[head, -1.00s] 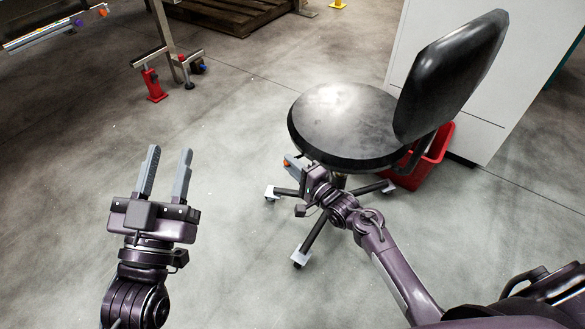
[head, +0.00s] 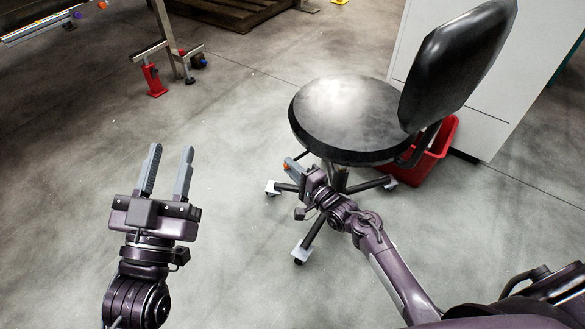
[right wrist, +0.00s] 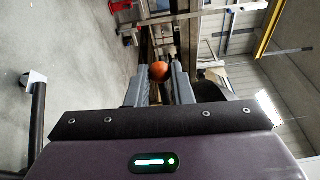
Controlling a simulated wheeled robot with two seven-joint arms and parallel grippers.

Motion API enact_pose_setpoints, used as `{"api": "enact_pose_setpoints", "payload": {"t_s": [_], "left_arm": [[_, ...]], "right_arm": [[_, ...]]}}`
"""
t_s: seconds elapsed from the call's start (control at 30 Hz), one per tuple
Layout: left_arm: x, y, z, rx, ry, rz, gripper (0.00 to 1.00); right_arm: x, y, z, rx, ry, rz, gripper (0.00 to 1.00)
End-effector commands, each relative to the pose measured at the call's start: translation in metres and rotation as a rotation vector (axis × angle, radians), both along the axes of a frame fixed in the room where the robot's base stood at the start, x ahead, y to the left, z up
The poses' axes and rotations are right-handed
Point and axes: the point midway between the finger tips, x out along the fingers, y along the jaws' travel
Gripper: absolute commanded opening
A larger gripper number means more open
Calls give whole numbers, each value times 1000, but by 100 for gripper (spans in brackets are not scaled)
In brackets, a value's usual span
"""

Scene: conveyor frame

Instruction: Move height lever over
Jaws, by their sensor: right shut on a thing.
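The black office chair has a round seat (head: 340,112), a tilted backrest (head: 458,65) and a wheeled base. The height lever shows as a small orange knob (head: 286,166) under the seat's left front edge. My right gripper (head: 293,168) reaches under that edge. In the right wrist view the orange knob (right wrist: 159,70) sits between the fingertips of my right gripper (right wrist: 160,76), which is shut on the lever. The lever's stem is hidden. My left gripper (head: 170,172) is open and empty, above bare floor left of the chair.
A red bin (head: 432,160) stands behind the chair, beside a white cabinet (head: 480,80). A metal frame leg with a red foot (head: 153,80) stands at the upper left, near a wooden pallet (head: 230,8). The floor left of the chair is clear.

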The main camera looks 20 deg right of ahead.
Motion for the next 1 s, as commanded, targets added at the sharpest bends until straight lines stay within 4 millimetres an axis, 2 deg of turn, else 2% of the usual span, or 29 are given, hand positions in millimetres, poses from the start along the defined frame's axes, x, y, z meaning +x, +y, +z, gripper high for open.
{"api": "enact_pose_setpoints", "payload": {"t_s": [0.3, 0.6, 0.63, 0.8, 1.0], "left_arm": [[0, 0, -16, 0, 0, 0, 36], [0, 0, -15, 0, 0, 0, 36], [0, 0, -15, 0, 0, 0, 36], [0, 0, -15, 0, 0, 0, 36], [0, 0, -15, 0, 0, 0, 36]], "right_arm": [[0, -1, -23, 1, 3, 1, 8], [0, -1, -24, 1, 3, 1, 8], [0, -1, -24, 1, 3, 1, 24], [0, -1, -23, 1, 1, 1, 46], [0, -1, -23, 1, 1, 1, 46]]}}
